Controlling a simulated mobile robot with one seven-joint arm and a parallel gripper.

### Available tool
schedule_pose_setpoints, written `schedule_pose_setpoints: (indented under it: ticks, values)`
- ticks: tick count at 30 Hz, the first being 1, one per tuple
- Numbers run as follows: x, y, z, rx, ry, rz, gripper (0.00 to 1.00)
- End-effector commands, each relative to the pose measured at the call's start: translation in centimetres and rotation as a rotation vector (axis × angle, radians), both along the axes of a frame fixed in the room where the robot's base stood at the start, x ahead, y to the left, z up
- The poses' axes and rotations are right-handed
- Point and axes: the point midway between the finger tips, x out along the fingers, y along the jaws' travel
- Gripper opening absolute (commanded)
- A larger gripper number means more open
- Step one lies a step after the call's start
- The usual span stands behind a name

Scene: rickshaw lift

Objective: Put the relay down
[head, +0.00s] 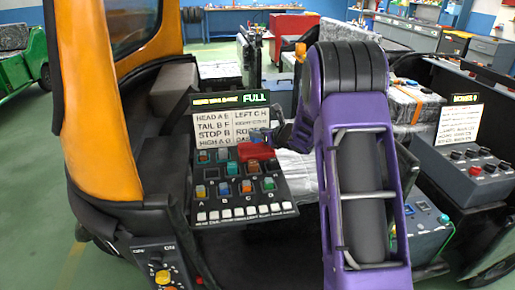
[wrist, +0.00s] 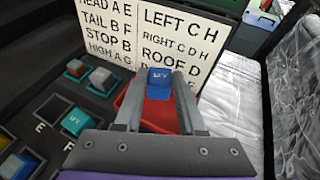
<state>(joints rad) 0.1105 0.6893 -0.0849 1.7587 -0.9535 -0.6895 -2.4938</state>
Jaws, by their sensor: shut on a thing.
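My gripper (wrist: 158,88) is shut on a blue relay (wrist: 160,77), seen in the wrist view with light lettering on its top. The relay is between the two grey fingertips, above or in front of a red tray (wrist: 165,117); I cannot tell whether they touch. In the head view the red tray (head: 256,152) sits at the upper right of the black relay panel (head: 245,208), and my gripper (head: 268,135) is small and partly hidden there. Several coloured relays, such as a teal one (wrist: 76,122), stand in panel sockets.
A white chart (wrist: 150,38) with lettering stands behind the panel. A wrapped silver block (wrist: 230,110) lies to the right. An orange vehicle frame (head: 95,100) rises at the left. A second console (head: 478,172) stands at the right.

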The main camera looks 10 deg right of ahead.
Motion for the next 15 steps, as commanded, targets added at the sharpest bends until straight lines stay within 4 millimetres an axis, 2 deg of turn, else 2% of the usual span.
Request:
schedule_pose_setpoints:
  ticks: [1,7,12,15]
  values:
    - [0.0,0.0,-0.8,0.002,0.002,0.0,0.0]
    - [0.0,0.0,-2.3,0.001,0.001,0.001,0.0]
    - [0.0,0.0,-4.7,0.002,0.002,0.0,0.0]
    - [0.0,0.0,-5.4,0.0,-0.001,-0.001,0.0]
